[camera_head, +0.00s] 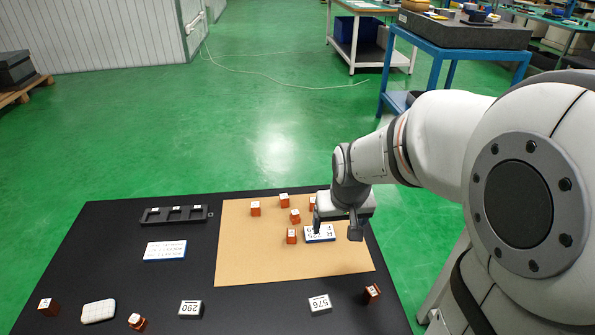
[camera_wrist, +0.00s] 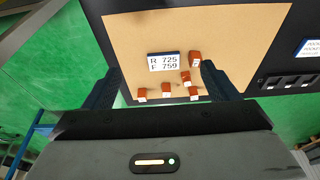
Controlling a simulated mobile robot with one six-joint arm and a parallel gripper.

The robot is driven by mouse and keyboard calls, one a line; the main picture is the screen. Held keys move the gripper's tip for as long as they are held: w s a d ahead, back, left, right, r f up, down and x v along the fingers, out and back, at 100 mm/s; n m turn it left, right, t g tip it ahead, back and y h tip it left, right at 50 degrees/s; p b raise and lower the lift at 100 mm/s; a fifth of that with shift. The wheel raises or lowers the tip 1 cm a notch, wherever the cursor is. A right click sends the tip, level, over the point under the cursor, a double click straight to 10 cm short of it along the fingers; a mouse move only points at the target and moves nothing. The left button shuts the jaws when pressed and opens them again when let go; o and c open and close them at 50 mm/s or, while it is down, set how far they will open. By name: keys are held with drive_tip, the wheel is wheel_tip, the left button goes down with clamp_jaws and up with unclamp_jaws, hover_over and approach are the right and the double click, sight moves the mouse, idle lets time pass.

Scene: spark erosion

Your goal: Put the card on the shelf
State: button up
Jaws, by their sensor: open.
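A white card (camera_head: 320,234) with blue edges lies on the tan mat (camera_head: 245,265). In the wrist view the card (camera_wrist: 163,61) reads "R 725 F 759". My gripper (camera_head: 336,229) is open above the mat at the card's right end. In the wrist view my open gripper (camera_wrist: 163,78) frames the card between its fingers, with the card beyond the tips and apparently not held. A low black rack (camera_head: 156,217) with several white labels stands left of the mat; I cannot tell whether it is the shelf. The rack (camera_wrist: 290,82) also shows at the wrist view's right.
Several red-brown blocks, one (camera_head: 291,236) close to the card's left, stand on the mat. A white text plate (camera_head: 165,250) lies below the rack. Blocks "290" (camera_head: 190,309) and "576" (camera_head: 319,303) and a white rounded pad (camera_head: 98,311) lie along the black table's front.

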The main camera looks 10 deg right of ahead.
drive_tip(key=o, duration=0.4)
drive_tip(key=shift+t, duration=0.7)
drive_tip(key=w+f+b, duration=0.2)
drive_tip(key=w+f, duration=0.2)
drive_tip(key=f, duration=0.1)
drive_tip(key=w+f+b, duration=0.2)
drive_tip(key=w+f, duration=0.3)
drive_tip(key=f, duration=0.1)
drive_tip(key=w+f+b, duration=0.2)
drive_tip(key=w+f, duration=0.3)
drive_tip(key=f, duration=0.1)
drive_tip(key=shift+w+f, duration=0.1)
drive_tip(key=shift+f, duration=0.05)
drive_tip(key=shift+w+b+x, duration=0.15)
drive_tip(key=shift+b+x, duration=0.5)
drive_tip(key=shift+x, duration=0.7)
drive_tip(key=shift+w+b+x, duration=0.2)
drive_tip(key=shift+b+x, duration=0.4)
drive_tip(key=shift+x, duration=0.8)
